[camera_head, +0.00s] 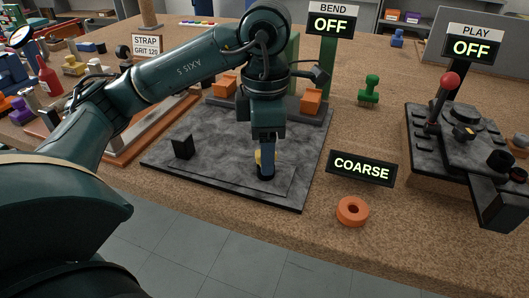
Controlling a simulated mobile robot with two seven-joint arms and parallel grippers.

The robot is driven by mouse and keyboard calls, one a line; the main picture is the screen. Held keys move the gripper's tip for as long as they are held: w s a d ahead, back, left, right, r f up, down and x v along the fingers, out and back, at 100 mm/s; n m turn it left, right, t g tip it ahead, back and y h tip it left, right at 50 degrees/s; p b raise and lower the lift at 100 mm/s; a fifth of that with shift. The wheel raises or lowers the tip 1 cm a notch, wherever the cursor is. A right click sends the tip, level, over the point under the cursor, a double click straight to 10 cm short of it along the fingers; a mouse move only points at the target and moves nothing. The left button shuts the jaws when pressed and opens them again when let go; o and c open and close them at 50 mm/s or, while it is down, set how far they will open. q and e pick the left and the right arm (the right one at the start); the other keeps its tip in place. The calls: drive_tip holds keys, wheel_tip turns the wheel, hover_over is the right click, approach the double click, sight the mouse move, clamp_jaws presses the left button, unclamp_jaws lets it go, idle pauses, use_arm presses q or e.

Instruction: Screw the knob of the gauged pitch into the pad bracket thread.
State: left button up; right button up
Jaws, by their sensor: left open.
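My left arm comes in from the left, and its gripper (265,172) points straight down over the dark grey slab (213,163). Its jaws are open, seen nearly edge-on, low over the slab's front right part. A small yellow piece (258,157) shows right beside the fingers; the gripper hides most of it. I cannot tell whether it touches them. A small black upright block (182,147) stands on the slab to the left. A sign reading COARSE (361,168) stands right of the slab. No knob or threaded bracket can be picked out with certainty. My right gripper is not in view.
An orange ring (352,210) lies before the sign. A green spool-like piece (369,88) stands behind it. A black fixture with a red-balled lever (450,80) is at right. Orange blocks (311,101) sit behind the slab. The cork bench front right is mostly clear.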

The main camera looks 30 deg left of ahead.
use_arm(q)
drive_tip(key=shift+n, duration=0.5)
drive_tip(key=n+p, duration=0.1)
drive_tip(key=n, duration=0.4)
drive_tip(key=shift+r+n, duration=0.1)
drive_tip(key=shift+n, duration=0.2)
drive_tip(key=n, duration=0.4)
drive_tip(key=shift+n+p, duration=0.4)
drive_tip(key=shift+f+b, duration=1.15)
drive_tip(key=shift+f, duration=0.2)
drive_tip(key=shift+c, duration=0.2)
